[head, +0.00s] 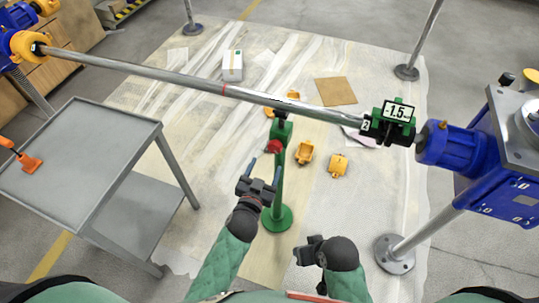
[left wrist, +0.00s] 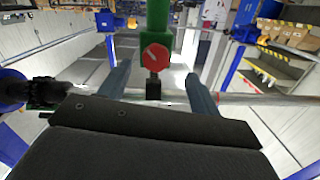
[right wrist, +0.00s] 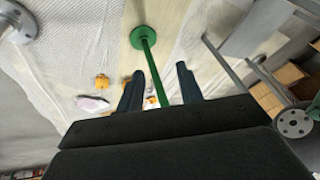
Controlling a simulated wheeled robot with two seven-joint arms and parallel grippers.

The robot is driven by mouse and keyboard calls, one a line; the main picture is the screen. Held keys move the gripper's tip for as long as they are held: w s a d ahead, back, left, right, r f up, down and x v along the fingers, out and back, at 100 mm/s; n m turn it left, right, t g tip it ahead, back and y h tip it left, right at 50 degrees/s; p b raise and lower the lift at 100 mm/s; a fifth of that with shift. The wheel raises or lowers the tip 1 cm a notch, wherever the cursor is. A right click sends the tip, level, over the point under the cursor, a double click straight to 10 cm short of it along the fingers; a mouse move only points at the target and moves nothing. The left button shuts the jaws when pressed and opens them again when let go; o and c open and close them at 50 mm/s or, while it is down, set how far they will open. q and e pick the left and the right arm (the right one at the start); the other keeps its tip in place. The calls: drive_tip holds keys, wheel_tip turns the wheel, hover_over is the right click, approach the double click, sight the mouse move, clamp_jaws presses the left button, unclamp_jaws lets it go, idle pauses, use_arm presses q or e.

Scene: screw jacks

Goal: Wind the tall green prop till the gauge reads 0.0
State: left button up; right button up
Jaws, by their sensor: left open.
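The tall green prop (head: 279,185) stands upright on a round green base under a long grey pipe (head: 190,82). Its red knob (head: 274,146), with a pale mark, sits near the top and also shows in the left wrist view (left wrist: 156,57). The gauge (head: 398,111) on the pipe's right part seems to read -1.5. My left gripper (head: 264,162) is open just short of the knob, which appears between and beyond its fingers, apart from them. My right gripper (right wrist: 157,76) is open and empty, low and nearer me; the prop's post (right wrist: 150,60) shows beyond its fingers.
A grey cart (head: 85,165) with an orange tool (head: 27,162) stands at the left. A blue machine (head: 480,160) holds the pipe's right end. Orange parts (head: 305,152), a white box (head: 232,66) and a brown sheet (head: 335,91) lie on the floor covering.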

sight(274, 149)
use_arm(q)
drive_tip(key=shift+n+h, duration=0.3)
drive_tip(key=shift+h, duration=0.1)
drive_tip(key=shift+r+p+x, duration=0.15)
drive_tip(key=shift+p+x, duration=0.1)
drive_tip(key=shift+x, duration=1.1)
drive_tip(key=shift+r+p+x, duration=0.2)
drive_tip(key=shift+p+x, duration=0.1)
drive_tip(key=shift+x, duration=1.05)
drive_tip(key=shift+r+p+x, duration=0.15)
drive_tip(key=shift+p+x, duration=0.1)
drive_tip(key=shift+x, duration=1.15)
drive_tip(key=shift+d, duration=0.1)
use_arm(e)
drive_tip(key=shift+s+d+r+g+h, duration=0.2)
drive_tip(key=shift+s+d+r, duration=0.05)
drive_tip(key=shift+d+r, duration=0.3)
drive_tip(key=shift+s+d+r+g+h, duration=0.2)
drive_tip(key=shift+d+r, duration=0.25)
drive_tip(key=shift+r, duration=0.05)
use_arm(q)
drive_tip(key=c, duration=1)
use_arm(e)
drive_tip(key=shift+f, duration=0.1)
